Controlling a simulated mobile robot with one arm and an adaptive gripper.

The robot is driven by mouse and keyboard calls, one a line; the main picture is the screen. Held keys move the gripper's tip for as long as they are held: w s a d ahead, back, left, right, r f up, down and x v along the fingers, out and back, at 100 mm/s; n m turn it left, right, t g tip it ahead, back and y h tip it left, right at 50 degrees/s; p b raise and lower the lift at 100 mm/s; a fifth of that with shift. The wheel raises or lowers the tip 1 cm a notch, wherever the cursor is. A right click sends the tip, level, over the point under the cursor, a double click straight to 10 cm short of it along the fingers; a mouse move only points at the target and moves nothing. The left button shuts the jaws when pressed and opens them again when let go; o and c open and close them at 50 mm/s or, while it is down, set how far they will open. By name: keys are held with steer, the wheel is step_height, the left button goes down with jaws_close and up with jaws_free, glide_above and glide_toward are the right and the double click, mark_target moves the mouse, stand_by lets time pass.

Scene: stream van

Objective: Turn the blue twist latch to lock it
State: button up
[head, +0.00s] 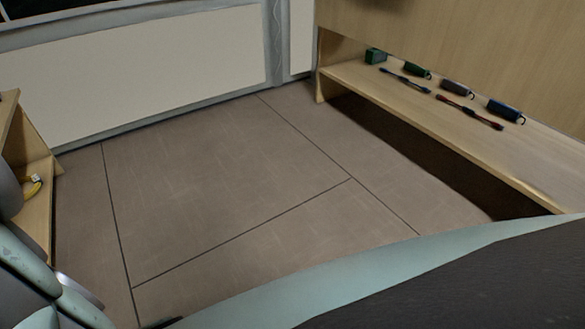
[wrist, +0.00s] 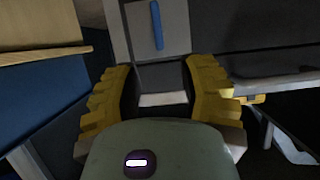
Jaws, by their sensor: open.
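The blue twist latch (wrist: 156,25) shows in the wrist view as a slim, upright blue bar on a grey plate (wrist: 178,42). It is at the top, a little left of the middle. My gripper (wrist: 158,78) is open, with its two yellow ribbed fingers spread apart. The latch lies beyond the fingertips, roughly in line with the gap between them. Nothing is held between the fingers. The latch is not visible in the head view, and neither is my gripper.
In the head view, a wooden shelf (head: 344,75) at the right carries several small items, including a blue device (head: 505,110) and a green box (head: 375,56). The floor (head: 215,180) between is clear.

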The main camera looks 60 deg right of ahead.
steer(key=b+x, duration=0.1)
steer(key=x, duration=0.7)
steer(key=shift+r, duration=0.1)
steer(key=shift+o, duration=0.4)
jaws_close()
steer(key=shift+d, duration=0.1)
